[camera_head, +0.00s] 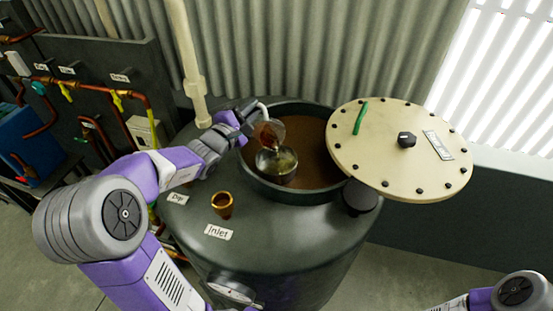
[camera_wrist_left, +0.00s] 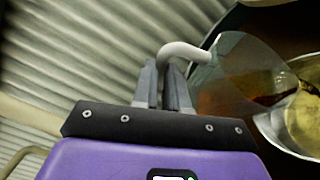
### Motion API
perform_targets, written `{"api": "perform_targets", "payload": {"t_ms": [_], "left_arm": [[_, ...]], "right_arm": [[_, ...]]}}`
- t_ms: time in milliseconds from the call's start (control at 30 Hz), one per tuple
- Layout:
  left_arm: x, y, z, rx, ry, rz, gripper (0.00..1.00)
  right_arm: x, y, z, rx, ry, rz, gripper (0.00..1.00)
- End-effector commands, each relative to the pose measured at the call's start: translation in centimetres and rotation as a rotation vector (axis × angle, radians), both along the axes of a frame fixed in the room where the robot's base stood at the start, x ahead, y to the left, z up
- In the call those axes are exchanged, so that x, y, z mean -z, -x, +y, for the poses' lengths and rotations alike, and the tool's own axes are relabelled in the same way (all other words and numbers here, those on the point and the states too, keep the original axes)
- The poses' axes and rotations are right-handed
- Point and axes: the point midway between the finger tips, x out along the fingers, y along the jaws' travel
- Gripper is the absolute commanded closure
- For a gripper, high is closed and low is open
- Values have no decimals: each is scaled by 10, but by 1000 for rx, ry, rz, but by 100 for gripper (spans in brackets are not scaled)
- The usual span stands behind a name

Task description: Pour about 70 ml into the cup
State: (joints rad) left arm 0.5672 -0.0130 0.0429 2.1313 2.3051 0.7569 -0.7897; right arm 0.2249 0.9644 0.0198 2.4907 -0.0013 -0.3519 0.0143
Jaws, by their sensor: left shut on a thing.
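My left gripper (camera_head: 248,113) is shut on the pale curved handle (camera_wrist_left: 186,50) of a clear jug (camera_head: 268,132). The jug is tilted, with dark reddish-brown liquid inside, and also shows in the left wrist view (camera_wrist_left: 238,62). A thin brown streak shows between jug and cup. The cup holds something yellowish; its level is hard to tell. The cup is partly cut off in the left wrist view (camera_wrist_left: 300,118). My right gripper is out of view.
The tank (camera_head: 280,235) has a brown surface inside its open mouth. A large cream lid (camera_head: 375,150) with a dark knob stands over the right side of the rim. A small copper fitting (camera_head: 222,204) stands on the tank top. Pipes and valves line the left.

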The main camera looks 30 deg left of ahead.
Motion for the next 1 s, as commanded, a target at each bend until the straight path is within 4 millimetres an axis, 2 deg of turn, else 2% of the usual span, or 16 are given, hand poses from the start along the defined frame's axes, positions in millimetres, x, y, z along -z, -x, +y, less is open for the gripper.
{"api": "perform_targets", "payload": {"t_ms": [633, 1000], "left_arm": [[0, 2, -3, 1, -35, -18, 100], [1, 2, -6, 1, -57, -29, 100]], "right_arm": [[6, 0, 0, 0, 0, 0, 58], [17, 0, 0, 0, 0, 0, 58]]}}
